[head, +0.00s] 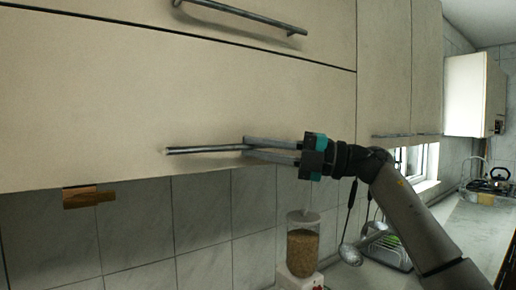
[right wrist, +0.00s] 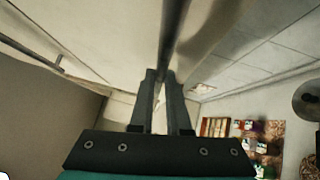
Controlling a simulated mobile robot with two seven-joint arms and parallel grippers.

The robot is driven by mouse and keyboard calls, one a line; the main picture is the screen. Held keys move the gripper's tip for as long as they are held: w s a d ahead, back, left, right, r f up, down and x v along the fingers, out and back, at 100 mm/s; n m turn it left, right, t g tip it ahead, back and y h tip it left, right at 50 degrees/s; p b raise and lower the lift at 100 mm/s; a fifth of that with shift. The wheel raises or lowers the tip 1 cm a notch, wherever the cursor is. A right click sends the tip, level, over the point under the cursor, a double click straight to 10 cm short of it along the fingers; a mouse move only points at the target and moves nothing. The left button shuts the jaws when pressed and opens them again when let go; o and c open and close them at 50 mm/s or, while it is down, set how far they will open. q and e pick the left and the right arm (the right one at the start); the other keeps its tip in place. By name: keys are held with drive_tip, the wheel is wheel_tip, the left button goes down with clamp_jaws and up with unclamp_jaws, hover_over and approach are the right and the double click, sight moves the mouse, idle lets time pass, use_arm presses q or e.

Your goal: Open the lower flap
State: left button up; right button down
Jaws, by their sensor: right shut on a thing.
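The lower flap (head: 120,95) is a wide cream cabinet front in the head view. It looks closed, in line with the cabinet, with a thin dark seam above it. Its bar handle (head: 195,150) runs horizontally near its lower edge. My right gripper (head: 246,148) is shut on the right part of this handle, with its arm reaching in from the right. In the right wrist view the handle (right wrist: 175,30) runs up from between the fingers of my right gripper (right wrist: 162,76). My left gripper is not in view.
An upper flap (head: 160,20) with its own bar handle (head: 245,17) sits above. Below are a tiled wall (head: 205,215), a small wooden piece (head: 89,197) and a grain dispenser (head: 302,245). A ladle (head: 351,253) hangs near my right arm. The counter (head: 475,228) extends at right.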

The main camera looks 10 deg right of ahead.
idle(0.7)
drive_tip(key=s+d+r+m+g+h+p, duration=0.1)
drive_tip(key=s+d+r+m+h+p, duration=0.2)
drive_tip(key=s+d+r+p, duration=0.3)
drive_tip(key=shift+s+r+p, duration=2.65)
drive_tip(key=shift+s+r, duration=1.6)
drive_tip(key=shift+r, duration=1.15)
